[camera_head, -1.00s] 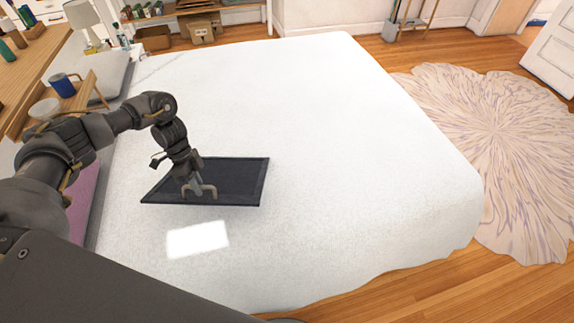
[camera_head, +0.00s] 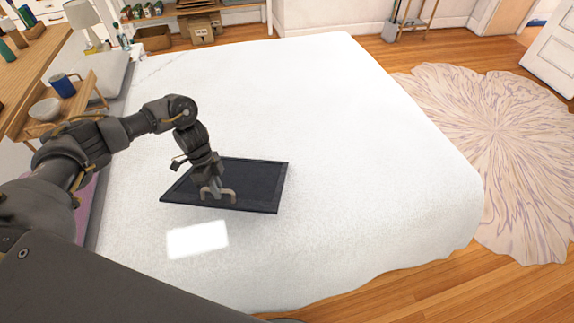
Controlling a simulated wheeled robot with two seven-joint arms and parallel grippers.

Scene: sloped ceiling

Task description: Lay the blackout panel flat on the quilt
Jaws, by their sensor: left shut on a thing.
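The blackout panel (camera_head: 258,183) is a dark rectangle with a black frame. It looks about level over the left middle of the white quilt (camera_head: 340,130). I cannot tell whether its underside touches the quilt or hangs slightly above it. My left gripper (camera_head: 217,191) comes down over the panel's near left part and is shut on it, by what looks like a pale handle near the front edge. The gripper hides a little of the panel's left side. My right gripper is not in view.
The quilt is bare to the right of and beyond the panel. A bright light patch (camera_head: 197,239) lies on it in front. A wooden tray-like stand with a blue mug (camera_head: 64,85) and a bowl (camera_head: 44,109) is at left. A pale rug (camera_head: 495,130) lies right of the bed.

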